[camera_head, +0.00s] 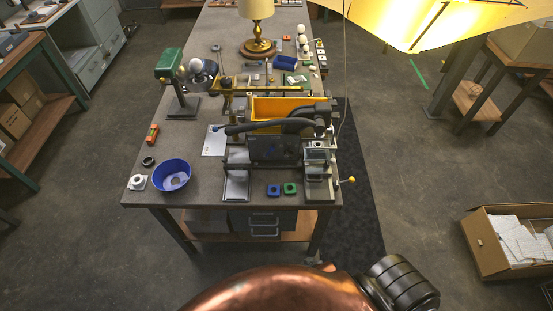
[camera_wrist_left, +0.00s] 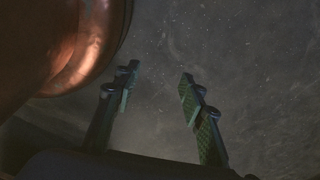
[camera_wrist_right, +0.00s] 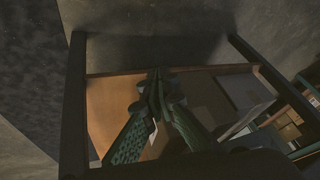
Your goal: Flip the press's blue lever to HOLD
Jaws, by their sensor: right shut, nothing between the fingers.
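In the head view a dark device (camera_head: 275,150) stands at the front of the workbench, in front of a yellow bin. It looks like the press, though I cannot be sure. A dark bar runs left from it and ends in a small blue tip (camera_head: 215,129); I cannot tell whether this is the blue lever. No HOLD mark can be read. My left gripper (camera_wrist_left: 160,76) is open and empty over bare floor in the left wrist view. My right gripper (camera_wrist_right: 157,78) is shut and empty in the right wrist view, with a wooden surface beyond it. Neither gripper shows in the head view.
A yellow knob (camera_head: 350,180) sticks out at the right edge. A lamp (camera_head: 257,30) stands at the back. An open carton (camera_head: 480,240) is on the floor at right.

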